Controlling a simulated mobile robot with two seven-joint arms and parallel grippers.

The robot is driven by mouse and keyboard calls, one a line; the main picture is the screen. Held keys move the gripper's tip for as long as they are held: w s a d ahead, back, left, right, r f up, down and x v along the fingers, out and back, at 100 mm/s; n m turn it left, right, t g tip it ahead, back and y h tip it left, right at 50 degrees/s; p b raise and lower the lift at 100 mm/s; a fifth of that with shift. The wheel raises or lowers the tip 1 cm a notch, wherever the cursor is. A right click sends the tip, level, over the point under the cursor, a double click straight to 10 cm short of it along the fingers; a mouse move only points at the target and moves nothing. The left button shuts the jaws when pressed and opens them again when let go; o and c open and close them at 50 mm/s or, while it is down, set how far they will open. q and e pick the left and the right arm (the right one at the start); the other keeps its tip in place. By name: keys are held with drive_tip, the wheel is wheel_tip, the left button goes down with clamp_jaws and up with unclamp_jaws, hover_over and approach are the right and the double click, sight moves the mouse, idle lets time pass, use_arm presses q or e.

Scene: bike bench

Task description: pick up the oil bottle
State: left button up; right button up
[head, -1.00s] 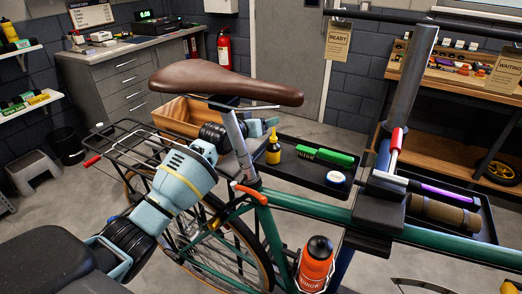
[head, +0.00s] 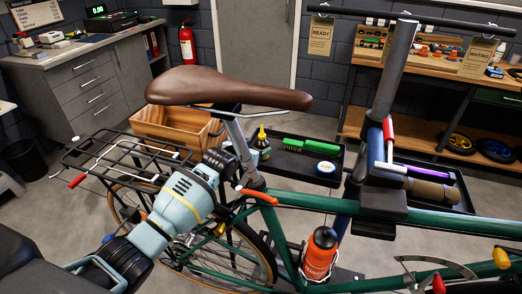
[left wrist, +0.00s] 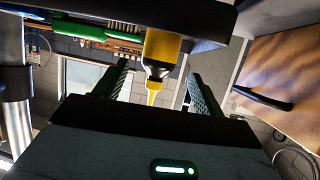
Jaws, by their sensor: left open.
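The oil bottle (head: 261,141), dark with a yellow label and a yellow nozzle, stands upright at the left end of the black tray (head: 312,176), behind the bike's seat post. My left gripper (head: 257,155) reaches past the seat post and is at the bottle; the post and my wrist hide part of it. In the left wrist view, which appears upside down, the oil bottle (left wrist: 160,55) lies between the two open fingers of my left gripper (left wrist: 159,75), with a gap visible on both sides. My right gripper is not in view.
The brown saddle (head: 230,88), seat post (head: 241,150) and rear rack (head: 125,155) crowd my left arm. A wooden box (head: 180,127) stands left of the post.

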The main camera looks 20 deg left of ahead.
sight(264, 143)
use_arm(q)
drive_tip(key=shift+f+x, duration=0.2)
drive_tip(key=shift+x, duration=0.7)
drive_tip(key=shift+w+r, duration=0.1)
drive_tip(key=shift+w, duration=0.1)
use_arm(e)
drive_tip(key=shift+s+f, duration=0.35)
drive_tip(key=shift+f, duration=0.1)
use_arm(q)
drive_tip(key=b+x, duration=0.1)
drive_tip(key=x, duration=0.1)
drive_tip(key=b+x, duration=0.1)
drive_tip(key=x, duration=0.1)
drive_tip(key=shift+s+d+f, duration=0.1)
drive_tip(key=shift+d+f, duration=0.05)
drive_tip(key=shift+f, duration=0.2)
drive_tip(key=shift+w, duration=0.55)
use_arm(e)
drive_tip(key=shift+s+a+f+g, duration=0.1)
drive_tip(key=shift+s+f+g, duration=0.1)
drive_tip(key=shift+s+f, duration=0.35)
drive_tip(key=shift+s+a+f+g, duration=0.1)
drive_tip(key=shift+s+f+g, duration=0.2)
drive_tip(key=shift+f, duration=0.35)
use_arm(q)
drive_tip(key=shift+r, duration=0.1)
drive_tip(key=shift+c, duration=0.7)
drive_tip(key=c, duration=1)
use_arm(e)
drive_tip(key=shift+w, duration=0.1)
